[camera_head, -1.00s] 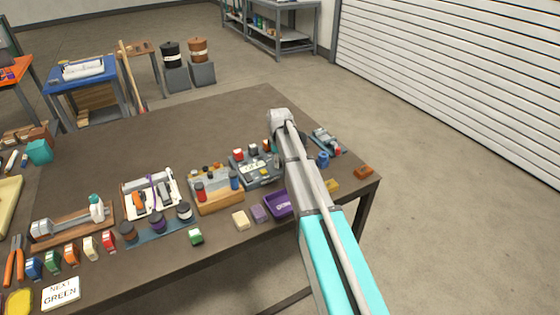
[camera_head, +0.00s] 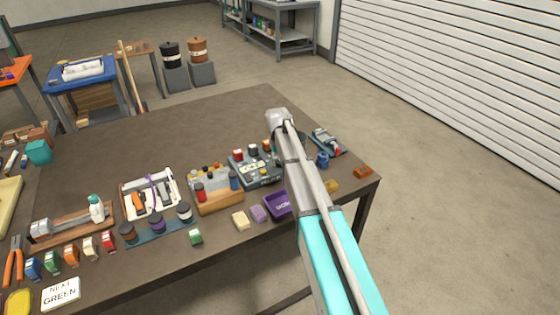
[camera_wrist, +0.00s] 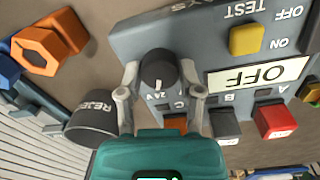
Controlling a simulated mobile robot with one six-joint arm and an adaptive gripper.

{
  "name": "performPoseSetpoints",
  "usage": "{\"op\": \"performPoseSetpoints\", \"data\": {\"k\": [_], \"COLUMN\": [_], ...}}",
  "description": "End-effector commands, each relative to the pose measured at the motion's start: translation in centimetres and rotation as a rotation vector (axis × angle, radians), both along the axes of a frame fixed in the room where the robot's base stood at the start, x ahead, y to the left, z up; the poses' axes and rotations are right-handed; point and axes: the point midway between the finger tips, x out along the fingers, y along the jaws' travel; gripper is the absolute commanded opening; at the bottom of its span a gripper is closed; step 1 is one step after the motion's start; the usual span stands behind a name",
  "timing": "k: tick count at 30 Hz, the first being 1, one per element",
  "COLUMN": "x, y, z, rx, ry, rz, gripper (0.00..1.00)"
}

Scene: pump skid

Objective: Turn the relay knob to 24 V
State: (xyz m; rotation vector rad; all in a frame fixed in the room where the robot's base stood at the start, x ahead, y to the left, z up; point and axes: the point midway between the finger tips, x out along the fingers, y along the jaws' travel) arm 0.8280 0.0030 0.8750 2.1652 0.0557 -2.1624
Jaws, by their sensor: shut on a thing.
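The relay knob (camera_wrist: 157,68) is a dark round knob on the grey relay box (camera_wrist: 205,35) in the wrist view. My gripper (camera_wrist: 159,78) has one finger on each side of the knob and is shut on it. A small white mark on the knob faces the "24 V" print just below it, toward my gripper's body. Other markings around the knob are hidden or too small to read. In the head view the relay box (camera_head: 250,172) stands near the right end of the table, and my arm hides the gripper and knob.
The box also carries a yellow TEST button (camera_wrist: 246,40), an OFF plate (camera_wrist: 258,76), and red (camera_wrist: 276,120), black (camera_wrist: 225,123) and orange (camera_wrist: 175,122) keys. A dark REJECT cup (camera_wrist: 92,122) is close beside my left finger.

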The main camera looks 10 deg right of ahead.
Motion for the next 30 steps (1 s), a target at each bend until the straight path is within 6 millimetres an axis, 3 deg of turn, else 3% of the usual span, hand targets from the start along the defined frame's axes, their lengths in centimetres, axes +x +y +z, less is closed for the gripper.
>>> {"op": "performPoseSetpoints", "data": {"k": [9,23,24,29,30], "x": [0.15,0.15,0.15,0.10,0.09], "y": [-0.02,0.06,0.07,0.11,0.12], "z": [0.01,0.01,0.01,0.01,0.01], "rx": [-0.002,-0.001,-0.001,0.000,0.000], "ry": [-0.002,-0.003,-0.003,-0.002,-0.002], "rz": [-0.134,-0.153,-0.153,-0.152,-0.152], "gripper": [0.00,0.00,0.51,0.81,0.82]}}
